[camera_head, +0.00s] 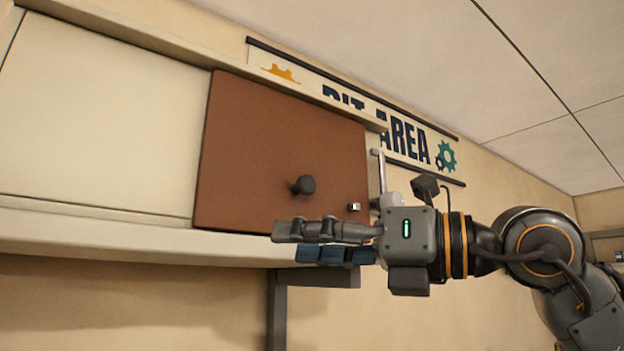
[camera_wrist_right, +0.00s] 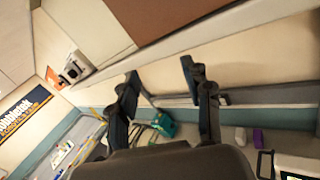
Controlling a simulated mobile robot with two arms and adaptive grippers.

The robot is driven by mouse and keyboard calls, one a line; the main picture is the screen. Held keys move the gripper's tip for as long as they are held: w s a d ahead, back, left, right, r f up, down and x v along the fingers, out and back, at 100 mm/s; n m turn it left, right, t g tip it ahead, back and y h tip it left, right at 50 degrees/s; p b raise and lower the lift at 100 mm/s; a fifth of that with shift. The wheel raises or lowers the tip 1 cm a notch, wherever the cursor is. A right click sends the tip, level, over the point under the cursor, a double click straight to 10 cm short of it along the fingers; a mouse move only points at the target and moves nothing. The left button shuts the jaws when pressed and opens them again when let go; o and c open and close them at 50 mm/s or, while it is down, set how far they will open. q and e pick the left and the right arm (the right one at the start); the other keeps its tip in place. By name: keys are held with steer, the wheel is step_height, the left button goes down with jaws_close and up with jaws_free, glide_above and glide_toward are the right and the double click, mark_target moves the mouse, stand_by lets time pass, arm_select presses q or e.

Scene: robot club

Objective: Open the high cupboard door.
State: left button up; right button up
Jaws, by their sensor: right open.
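The high cupboard door (camera_head: 255,140) is a reddish-brown panel in the middle of the head view, and it looks shut. A dark round knob (camera_head: 303,185) sticks out from its lower part. My right gripper (camera_head: 287,242) comes in from the right, with its fingers pointing left just below the door's lower edge in the picture. My left gripper is not in view.
A pale cupboard front (camera_head: 100,110) lies left of the door. A dark bracket (camera_head: 277,310) stands below the cupboard. A pit area sign (camera_head: 405,138) is on the wall behind. In the wrist view, a teal object (camera_wrist_right: 163,123) and a purple one (camera_wrist_right: 258,138) lie lower down.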

mark_target(309, 182)
steer(key=s+d+r+m+t+h, duration=0.3)
steer(key=s+d+r+t+h, duration=0.2)
steer(key=d+r+t+h, duration=0.3)
steer(key=shift+g+y, duration=0.3)
steer(key=shift+y, duration=0.4)
steer(key=p+x, duration=0.2)
steer(key=x, duration=0.2)
steer(key=r+p+x, duration=0.1)
steer(key=p+x, duration=0.1)
steer(key=x, duration=0.3)
steer(key=p+x, duration=0.3)
steer(key=x, duration=0.1)
steer(key=shift+w+d+r, duration=0.2)
steer(key=shift+w+r, duration=0.1)
steer(key=shift+w, duration=0.05)
steer(key=shift+w+a+f, duration=0.15)
steer(key=shift+w, duration=0.1)
steer(key=shift+s, duration=0.1)
jaws_close()
